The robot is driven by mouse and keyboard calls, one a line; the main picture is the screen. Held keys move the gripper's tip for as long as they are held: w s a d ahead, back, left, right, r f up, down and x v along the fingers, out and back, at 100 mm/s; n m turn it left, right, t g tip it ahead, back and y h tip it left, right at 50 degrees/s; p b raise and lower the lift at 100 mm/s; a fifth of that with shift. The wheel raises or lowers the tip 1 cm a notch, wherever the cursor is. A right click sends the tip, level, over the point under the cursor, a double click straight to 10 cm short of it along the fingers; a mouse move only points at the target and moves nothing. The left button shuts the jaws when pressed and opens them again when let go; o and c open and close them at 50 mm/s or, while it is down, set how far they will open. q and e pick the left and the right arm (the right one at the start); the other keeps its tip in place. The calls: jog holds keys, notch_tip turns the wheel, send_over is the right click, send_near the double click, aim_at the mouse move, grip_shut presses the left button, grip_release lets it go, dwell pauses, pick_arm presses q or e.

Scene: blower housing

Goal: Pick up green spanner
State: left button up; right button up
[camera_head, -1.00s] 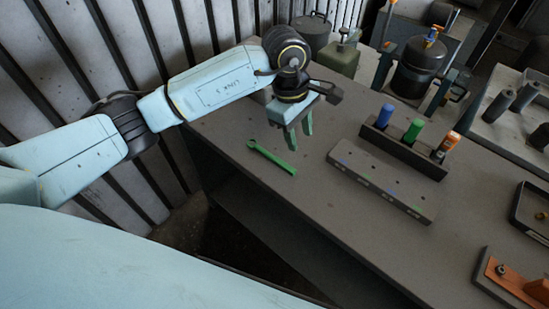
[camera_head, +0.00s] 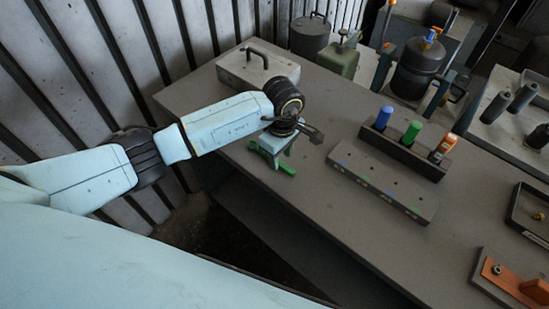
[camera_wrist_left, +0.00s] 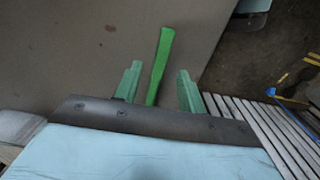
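The green spanner (camera_head: 287,170) lies on the grey workbench top, near its front left edge. My left gripper (camera_head: 275,160) is directly over it in the head view and hides most of it. In the left wrist view the spanner's handle (camera_wrist_left: 161,62) runs between the two green fingers of my left gripper (camera_wrist_left: 156,84). The fingers are spread apart, with gaps to the handle on both sides, so the gripper is open. The spanner's other end is hidden behind the gripper body. My right gripper does not show.
A grey toolbox (camera_head: 258,69) with a black handle stands behind my left arm. To the right are a dark rack (camera_head: 405,150) with blue, green and orange-topped tools and a grey block with holes (camera_head: 382,184). The bench's front edge is close to the spanner.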

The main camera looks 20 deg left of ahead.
aim_at(281, 163)
pick_arm(q)
notch_tip(281, 163, down, 2)
jog(key=shift+f, duration=0.1)
grip_shut()
dwell(0.4)
notch_tip(281, 163, up, 10)
jog(key=shift+b, duration=0.3)
jog(key=c, duration=0.6)
grip_release()
grip_shut()
